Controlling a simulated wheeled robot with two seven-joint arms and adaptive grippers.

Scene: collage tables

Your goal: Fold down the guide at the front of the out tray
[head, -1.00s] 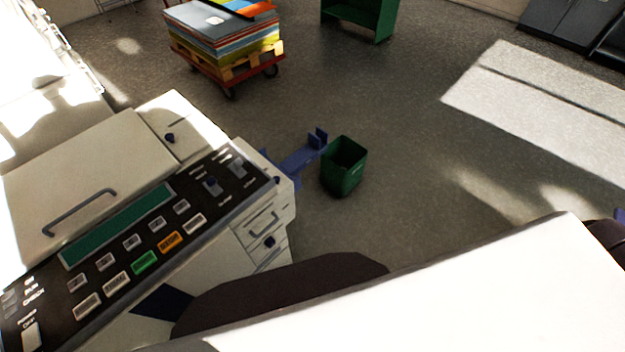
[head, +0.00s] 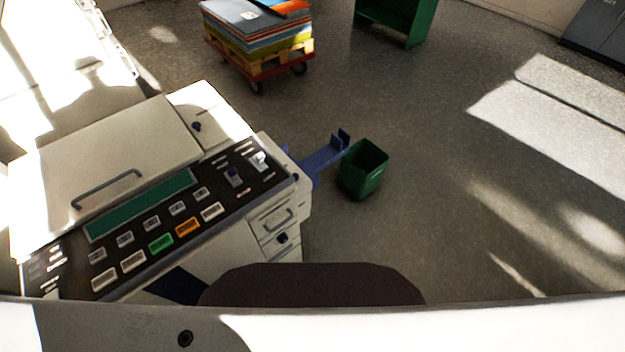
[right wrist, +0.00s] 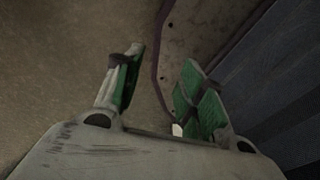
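The blue out tray (head: 318,160) sticks out from the right side of the cream copying machine (head: 240,195) in the head view. At its far end a blue guide (head: 344,138) stands up. No gripper shows near the tray in the head view. In the right wrist view my right gripper (right wrist: 160,75) is open, its green-padded fingers well apart with nothing between them. Neither the tray nor the guide can be made out in that view. My left gripper is out of sight.
A loaded pallet cart (head: 262,68) and a green shelf unit (head: 395,22) stand farther back. The floor right of the bin is open. Dark ribbed surface (right wrist: 285,85) lies right of my right gripper.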

